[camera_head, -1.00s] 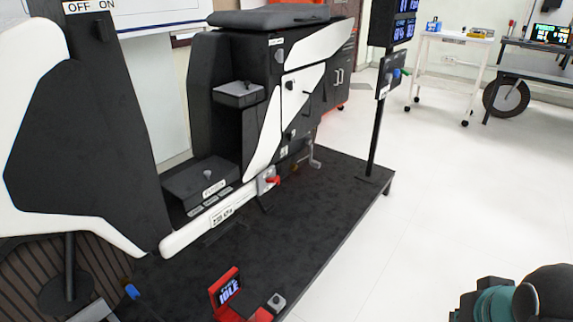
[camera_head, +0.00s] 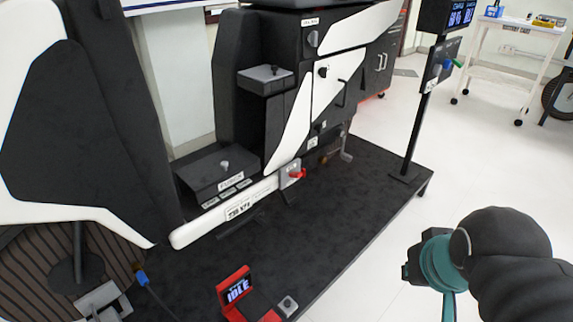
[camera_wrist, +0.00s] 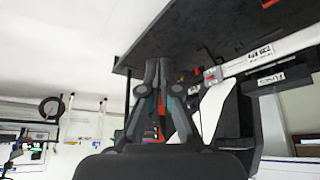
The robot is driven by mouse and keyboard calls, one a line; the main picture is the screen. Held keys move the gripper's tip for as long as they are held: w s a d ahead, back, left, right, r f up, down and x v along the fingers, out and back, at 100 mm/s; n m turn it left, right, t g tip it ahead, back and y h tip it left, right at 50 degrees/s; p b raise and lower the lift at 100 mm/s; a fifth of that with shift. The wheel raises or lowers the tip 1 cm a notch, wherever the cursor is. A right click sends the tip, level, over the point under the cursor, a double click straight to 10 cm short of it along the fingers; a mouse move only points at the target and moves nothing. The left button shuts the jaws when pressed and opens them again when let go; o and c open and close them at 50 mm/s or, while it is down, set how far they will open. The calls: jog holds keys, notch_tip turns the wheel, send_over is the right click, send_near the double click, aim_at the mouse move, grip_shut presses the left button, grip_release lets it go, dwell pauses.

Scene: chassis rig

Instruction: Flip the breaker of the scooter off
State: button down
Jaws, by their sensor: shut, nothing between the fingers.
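The scooter (camera_head: 262,100) is black and white and stands on a black platform. A red lever (camera_head: 297,174) sits on a grey plate at the end of its white lower beam; I cannot read whether it is marked as the breaker. Several knobs and a black handle show on its side panels. My gripper (camera_wrist: 157,62) is shut and empty in the wrist view, its fingertips beside the platform edge. The red lever shows small in the wrist view (camera_wrist: 211,75), right of the fingertips and apart from them. In the head view my forearm hides the fingers.
The black platform (camera_head: 330,215) has a free edge facing my arm. A red block with an IDLE screen (camera_head: 238,288) lies near its front. A post with a display and control box (camera_head: 440,66) rises at the right corner.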

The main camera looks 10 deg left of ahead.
jog(key=w+a+r+n+g+y, duration=0.15)
jog(key=w+a+r, duration=0.25)
jog(key=w, duration=0.8)
jog(key=w+a+r+n, duration=0.3)
jog(key=w+r, duration=0.1)
jog(key=w, duration=0.9)
jog(key=w+a+f+n, duration=0.2)
jog(key=w+a+f, duration=0.2)
jog(key=w, duration=0.4)
jog(key=w+a+f+n+g+y, duration=0.1)
jog(key=w+a+f+n, duration=0.1)
jog(key=w+a+f, duration=0.2)
jog(key=w+a+f+n, duration=0.2)
jog(key=w+a+f, duration=0.3)
jog(key=w, duration=0.6)
jog(key=shift+w+a+g+y+p, duration=0.3)
jog(key=shift+a+g+y+p, duration=0.05)
jog(key=shift+a, duration=0.35)
